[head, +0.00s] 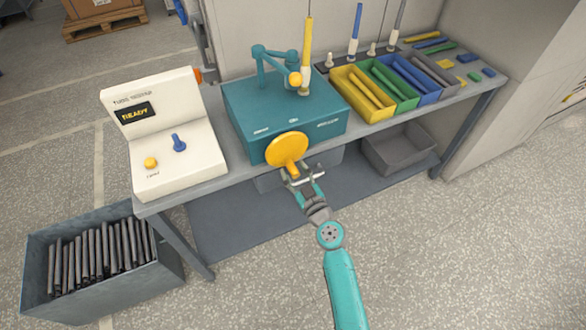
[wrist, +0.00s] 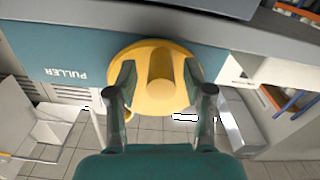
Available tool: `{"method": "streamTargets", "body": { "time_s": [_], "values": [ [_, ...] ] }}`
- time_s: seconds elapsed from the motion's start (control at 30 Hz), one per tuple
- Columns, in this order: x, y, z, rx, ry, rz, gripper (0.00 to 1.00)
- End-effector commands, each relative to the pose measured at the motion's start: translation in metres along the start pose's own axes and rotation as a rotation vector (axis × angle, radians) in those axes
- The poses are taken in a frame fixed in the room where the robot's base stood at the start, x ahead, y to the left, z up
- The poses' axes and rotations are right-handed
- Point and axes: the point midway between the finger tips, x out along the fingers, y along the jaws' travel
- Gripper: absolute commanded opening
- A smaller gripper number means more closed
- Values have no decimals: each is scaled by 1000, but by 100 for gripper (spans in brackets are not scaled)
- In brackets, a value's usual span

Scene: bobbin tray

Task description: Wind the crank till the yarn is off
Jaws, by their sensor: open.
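The crank is a yellow disc (head: 287,148) with a stubby yellow handle (head: 292,168) on the front of a teal machine (head: 250,112). In the wrist view the disc (wrist: 155,52) fills the middle, with the handle (wrist: 161,79) pointing at the camera. My gripper (head: 302,174) is open, with one finger on each side of the handle; I cannot tell whether they touch it. A yellow yarn bobbin (head: 305,75) stands upright on the machine, beside a jointed teal arm (head: 270,55) with an orange tip.
A cream console (head: 130,96) at left reads READY and has a blue lever (head: 179,143) and an orange button (head: 150,163). Coloured bins (head: 362,108) line the bench at right. A grey crate of dark tubes (head: 40,275) stands on the floor. Floor at front right is clear.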

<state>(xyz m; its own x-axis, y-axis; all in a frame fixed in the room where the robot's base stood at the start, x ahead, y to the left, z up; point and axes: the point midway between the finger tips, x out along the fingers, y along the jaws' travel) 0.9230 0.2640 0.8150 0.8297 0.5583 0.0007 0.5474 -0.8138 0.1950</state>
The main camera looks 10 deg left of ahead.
Motion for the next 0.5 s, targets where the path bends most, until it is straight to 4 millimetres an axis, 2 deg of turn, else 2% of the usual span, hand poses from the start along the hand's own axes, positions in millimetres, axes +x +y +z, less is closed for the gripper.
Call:
{"method": "streamTargets", "body": {
  "time_s": [0.13, 0.47, 0.5],
  "values": [
    [10, 0, 0, 0, 0, -1, 52],
    [12, 0, 0, 0, 0, 0, 52],
    [12, 0, 0, 0, 0, 0, 42]
  ]
}}
